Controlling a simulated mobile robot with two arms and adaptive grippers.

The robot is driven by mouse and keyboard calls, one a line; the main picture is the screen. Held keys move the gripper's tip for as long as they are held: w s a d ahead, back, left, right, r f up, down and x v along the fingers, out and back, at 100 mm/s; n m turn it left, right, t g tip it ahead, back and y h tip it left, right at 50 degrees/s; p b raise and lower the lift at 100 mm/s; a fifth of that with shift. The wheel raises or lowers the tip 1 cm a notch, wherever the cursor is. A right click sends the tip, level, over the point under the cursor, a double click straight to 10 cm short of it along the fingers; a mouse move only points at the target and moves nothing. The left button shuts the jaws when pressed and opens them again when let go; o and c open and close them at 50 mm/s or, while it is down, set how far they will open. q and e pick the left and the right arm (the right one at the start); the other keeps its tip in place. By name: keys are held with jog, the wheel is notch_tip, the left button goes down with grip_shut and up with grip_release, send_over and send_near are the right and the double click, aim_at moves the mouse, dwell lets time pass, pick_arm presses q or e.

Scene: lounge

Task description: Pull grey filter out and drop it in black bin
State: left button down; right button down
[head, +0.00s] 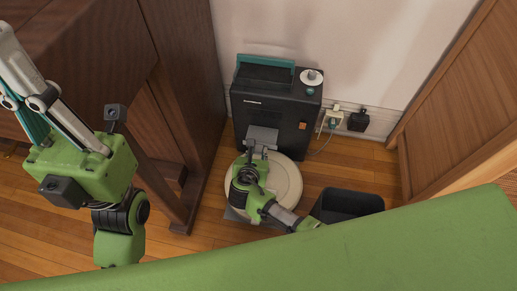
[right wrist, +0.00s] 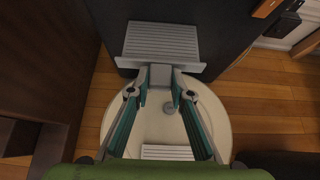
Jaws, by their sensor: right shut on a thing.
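The grey filter (head: 263,136) is a slatted panel at the lower front of the black appliance (head: 280,100). In the right wrist view the filter (right wrist: 160,42) shows its slats, a wide front lip and a small tab. My right gripper (head: 257,155) is in front of the appliance, its fingertips (right wrist: 161,82) shut on the filter's tab. I cannot tell how much of the filter is inside the appliance. The black bin (head: 349,204) stands on the floor to the right, partly hidden by my green body. My left gripper (head: 28,85) is raised at the left, its fingertips out of frame.
A round cream disc-shaped device (head: 288,180) lies on the floor under my right gripper. A wall socket with plugs (head: 333,117) and a cable is right of the appliance. Dark wooden furniture (head: 185,80) stands at the left, a wooden door (head: 465,90) at the right.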

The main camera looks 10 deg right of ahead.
jog(key=shift+s+a+p, duration=0.35)
jog(key=shift+s+p, duration=0.05)
jog(key=shift+s, duration=0.4)
jog(key=shift+s+a+p, duration=0.35)
jog(key=shift+s+p, duration=0.05)
jog(key=shift+s, duration=0.4)
jog(key=shift+s+a+p, duration=0.35)
jog(key=shift+s+p, duration=0.05)
jog(key=shift+s, duration=0.4)
jog(key=shift+s, duration=0.1)
